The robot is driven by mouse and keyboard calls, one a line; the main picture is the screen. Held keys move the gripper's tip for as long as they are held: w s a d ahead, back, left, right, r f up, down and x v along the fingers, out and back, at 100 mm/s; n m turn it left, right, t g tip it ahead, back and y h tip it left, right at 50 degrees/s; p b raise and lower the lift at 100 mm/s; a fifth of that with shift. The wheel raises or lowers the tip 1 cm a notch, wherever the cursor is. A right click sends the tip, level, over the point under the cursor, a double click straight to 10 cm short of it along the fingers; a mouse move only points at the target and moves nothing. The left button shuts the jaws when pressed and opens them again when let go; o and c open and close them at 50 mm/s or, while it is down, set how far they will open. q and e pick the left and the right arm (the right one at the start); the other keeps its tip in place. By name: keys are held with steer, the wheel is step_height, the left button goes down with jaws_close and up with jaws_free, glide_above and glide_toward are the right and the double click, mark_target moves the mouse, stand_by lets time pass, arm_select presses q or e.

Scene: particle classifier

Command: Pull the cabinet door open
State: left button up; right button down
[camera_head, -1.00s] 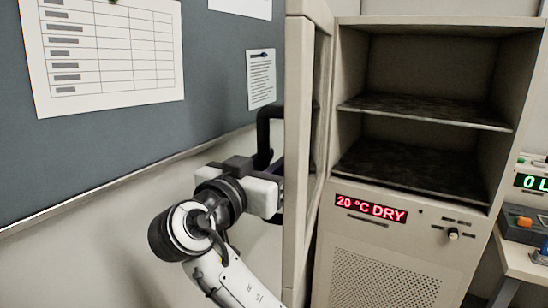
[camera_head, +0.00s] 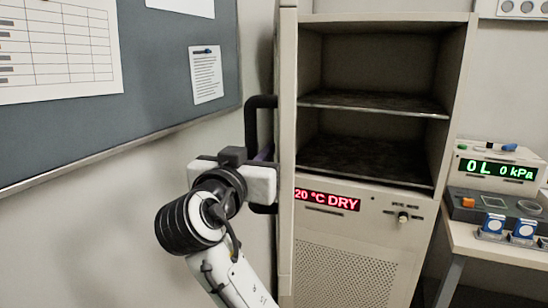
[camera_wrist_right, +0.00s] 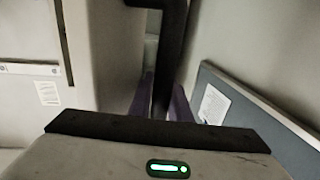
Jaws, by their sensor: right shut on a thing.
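The cabinet (camera_head: 466,60) is beige, with an open upper compartment and two dark shelves. Its door (camera_head: 287,150) stands swung wide open at the left and shows nearly edge-on in the head view. A black bar handle (camera_head: 250,125) sticks out from the door's left side. My right gripper (camera_head: 262,160) is shut on the handle, and its fingertips are partly hidden by the gripper body. In the right wrist view the dark handle (camera_wrist_right: 170,55) runs down between the two purplish fingers (camera_wrist_right: 163,100). My left gripper is in neither view.
A red display (camera_head: 327,200) reads "20 °C DRY" below the compartment, with a knob (camera_head: 403,217) beside it. A table (camera_head: 500,248) with instruments stands at the right. A pinboard (camera_head: 150,70) with papers covers the left wall, close to my right arm.

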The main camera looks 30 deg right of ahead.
steer(key=shift+w+a, duration=0.15)
steer(key=shift+a, duration=0.1)
steer(key=shift+d+r, duration=0.1)
steer(key=c, duration=1.9)
jaws_free()
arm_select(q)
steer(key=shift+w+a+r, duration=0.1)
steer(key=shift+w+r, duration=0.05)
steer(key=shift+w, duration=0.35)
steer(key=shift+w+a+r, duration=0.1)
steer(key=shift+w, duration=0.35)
